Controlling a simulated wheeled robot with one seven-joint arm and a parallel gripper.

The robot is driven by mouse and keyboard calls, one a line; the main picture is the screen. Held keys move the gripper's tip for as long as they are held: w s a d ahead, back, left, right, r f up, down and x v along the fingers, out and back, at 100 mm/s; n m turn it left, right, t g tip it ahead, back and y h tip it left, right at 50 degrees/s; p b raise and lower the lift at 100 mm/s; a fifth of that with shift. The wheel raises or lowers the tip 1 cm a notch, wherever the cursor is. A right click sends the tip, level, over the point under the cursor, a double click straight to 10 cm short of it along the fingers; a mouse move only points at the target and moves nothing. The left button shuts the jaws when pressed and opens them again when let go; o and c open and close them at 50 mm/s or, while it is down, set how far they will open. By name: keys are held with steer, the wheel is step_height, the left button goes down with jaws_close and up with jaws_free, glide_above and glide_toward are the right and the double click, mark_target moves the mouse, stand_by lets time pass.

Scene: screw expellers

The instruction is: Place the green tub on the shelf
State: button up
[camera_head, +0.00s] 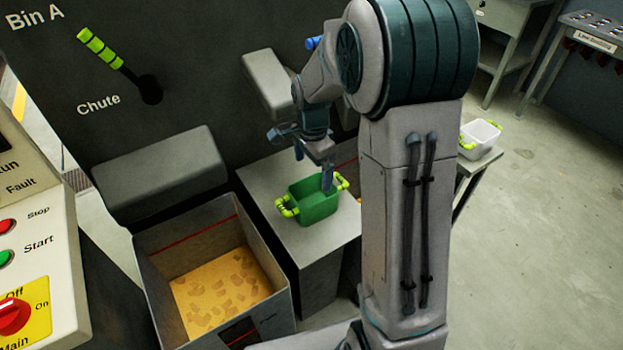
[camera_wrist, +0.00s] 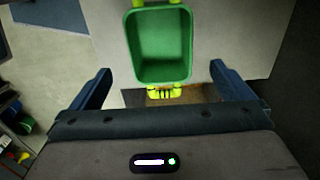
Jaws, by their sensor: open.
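The green tub (camera_head: 317,207) stands upright on a grey block-like stand (camera_head: 262,185) and has a yellow-green handle at each end. It looks empty. My gripper (camera_head: 327,176) is above the tub, at its right side, near the right handle. In the wrist view the tub (camera_wrist: 162,45) lies ahead of my gripper (camera_wrist: 163,80), with its near handle (camera_wrist: 164,93) between the two spread fingers. The fingers do not appear to touch it. I cannot tell which surface is the shelf.
An open bin (camera_head: 160,243) with yellowish pieces inside stands left of the stand. A white tub (camera_head: 481,138) with yellow-green handles sits on a small table at right. A control panel (camera_head: 28,235) is at far left. The floor at right is clear.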

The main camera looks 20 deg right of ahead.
steer(key=s+r+n+t, duration=0.1)
steer(key=s+r+n, duration=0.4)
steer(key=s, duration=0.5)
steer(key=s+r+n+t, duration=0.1)
steer(key=s+r+n, duration=0.4)
steer(key=s+n, duration=0.4)
steer(key=shift+s+a, duration=0.3)
steer(key=shift+s, duration=0.6)
